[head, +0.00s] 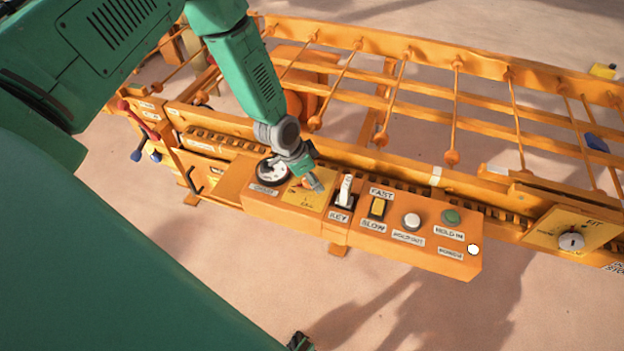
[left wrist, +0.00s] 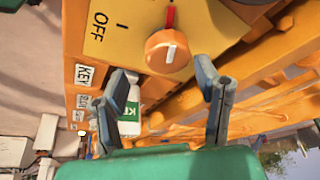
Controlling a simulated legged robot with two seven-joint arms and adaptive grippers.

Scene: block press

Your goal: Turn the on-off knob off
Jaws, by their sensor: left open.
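The on-off knob (left wrist: 166,48) is round and orange with a white line on its face. It sits on a yellow plate (left wrist: 115,42) with an OFF label and a small dash mark to its left, and a red mark just above it in the left wrist view. My left gripper (left wrist: 167,78) is open and empty, its two fingers spread below the knob in that view, apart from it as far as I can see. In the head view, my left gripper (head: 311,182) is over the yellow plate (head: 297,197) and mostly hides the knob.
A white key switch (head: 345,188) stands close to the right of my gripper. Further right are a yellow fast-slow switch (head: 377,207), a white button (head: 411,221) and a green button (head: 451,216). A dark round dial (head: 272,171) is to the left. Orange rails lie behind.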

